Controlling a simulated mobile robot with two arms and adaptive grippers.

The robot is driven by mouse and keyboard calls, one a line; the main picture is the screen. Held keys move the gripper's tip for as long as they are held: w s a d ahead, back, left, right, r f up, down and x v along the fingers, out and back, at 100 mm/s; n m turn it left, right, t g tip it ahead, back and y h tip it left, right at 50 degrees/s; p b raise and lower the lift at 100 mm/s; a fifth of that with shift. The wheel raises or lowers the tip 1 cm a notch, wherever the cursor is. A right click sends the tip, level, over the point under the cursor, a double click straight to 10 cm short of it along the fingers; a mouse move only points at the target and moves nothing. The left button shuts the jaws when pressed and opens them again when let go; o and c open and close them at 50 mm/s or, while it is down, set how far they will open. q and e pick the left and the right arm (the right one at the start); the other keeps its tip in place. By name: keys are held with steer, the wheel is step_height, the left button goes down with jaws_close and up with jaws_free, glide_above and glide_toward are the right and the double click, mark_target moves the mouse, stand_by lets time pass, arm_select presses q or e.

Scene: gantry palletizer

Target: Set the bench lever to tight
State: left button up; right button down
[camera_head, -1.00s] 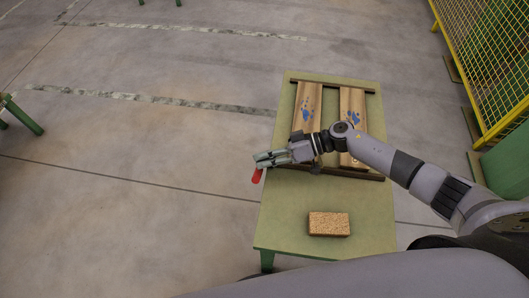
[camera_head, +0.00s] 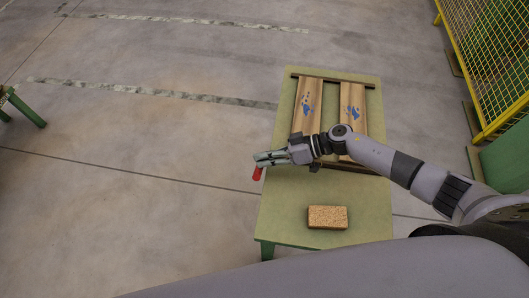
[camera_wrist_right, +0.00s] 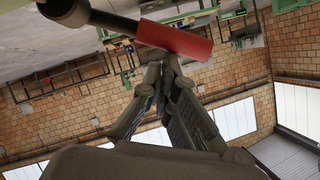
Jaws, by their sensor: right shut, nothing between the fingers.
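The bench lever shows as a red handle (camera_head: 257,174) at the left edge of the green bench (camera_head: 290,219). In the right wrist view the red handle (camera_wrist_right: 174,39) sits on a dark rod just beyond my fingertips. My right gripper (camera_head: 257,158) is shut and empty, its fingertips at or very near the handle; I cannot tell whether they touch it. The fingers (camera_wrist_right: 164,60) also show in the right wrist view. The lever's base is hidden. My left gripper is not in view.
Two wooden boards with blue marks (camera_head: 308,105) lie in a dark frame on the bench. A cork-like block (camera_head: 327,217) lies on its near part. A yellow mesh fence (camera_head: 490,60) stands at the right. The floor left of the bench is open.

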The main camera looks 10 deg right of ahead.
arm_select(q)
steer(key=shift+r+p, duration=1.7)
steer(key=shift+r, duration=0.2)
arm_select(e)
steer(key=shift+s+a+f+n+t+h, duration=0.2)
steer(key=shift+s+f+n+t, duration=0.15)
steer(key=shift+s+f+n, duration=0.3)
steer(key=shift+s+a+f+n+t+h, duration=0.3)
steer(key=shift+s+f, duration=0.2)
steer(key=shift+f, duration=0.2)
steer(key=shift+s+a+f+n+t+h, duration=0.15)
steer(key=shift+s+f+n+t, duration=0.2)
steer(key=shift+s+f+n, duration=0.3)
steer(key=shift+f, duration=0.1)
steer(key=shift+w, duration=0.1)
